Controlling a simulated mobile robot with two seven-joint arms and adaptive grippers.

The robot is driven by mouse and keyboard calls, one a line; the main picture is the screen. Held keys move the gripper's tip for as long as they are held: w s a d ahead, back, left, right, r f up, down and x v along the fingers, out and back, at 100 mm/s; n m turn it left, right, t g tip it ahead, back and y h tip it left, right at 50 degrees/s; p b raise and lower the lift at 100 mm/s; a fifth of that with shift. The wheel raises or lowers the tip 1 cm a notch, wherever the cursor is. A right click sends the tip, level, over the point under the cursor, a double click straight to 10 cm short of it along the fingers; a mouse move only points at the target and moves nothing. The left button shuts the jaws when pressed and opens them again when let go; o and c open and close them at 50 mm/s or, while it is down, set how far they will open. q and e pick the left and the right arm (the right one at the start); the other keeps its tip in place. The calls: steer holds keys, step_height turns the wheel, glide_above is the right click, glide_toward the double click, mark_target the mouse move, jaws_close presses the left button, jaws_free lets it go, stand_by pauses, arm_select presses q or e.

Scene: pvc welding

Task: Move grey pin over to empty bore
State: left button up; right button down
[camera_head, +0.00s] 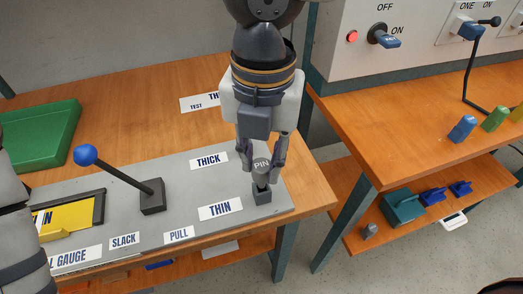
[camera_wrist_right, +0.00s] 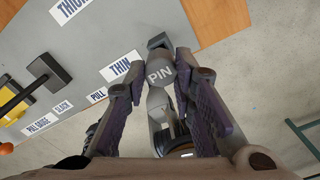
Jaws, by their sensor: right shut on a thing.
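The grey pin (camera_head: 262,167), its top marked PIN, is between the fingers of my right gripper (camera_head: 263,160), which is shut on it. In the right wrist view the pin (camera_wrist_right: 160,76) also shows between the two fingers of my right gripper (camera_wrist_right: 158,85). A dark grey block (camera_head: 262,196) with a dark opening stands on the grey panel, right of the THIN label, directly below the pin. I cannot tell whether the pin's lower end is in the opening or just above it. Any bore near the THICK label is hidden or not visible. My left gripper is out of view.
A lever with a blue ball (camera_head: 86,155) stands on the panel at left, near a yellow gauge plate (camera_head: 68,219). A green tray (camera_head: 45,135) lies behind. A second bench (camera_head: 420,140) with a switch box stands right, across a gap.

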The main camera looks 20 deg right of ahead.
mark_target(262, 165)
steer(key=shift+f, duration=1.6)
steer(key=c, duration=1.3)
jaws_free()
step_height(262, 165, up, 12)
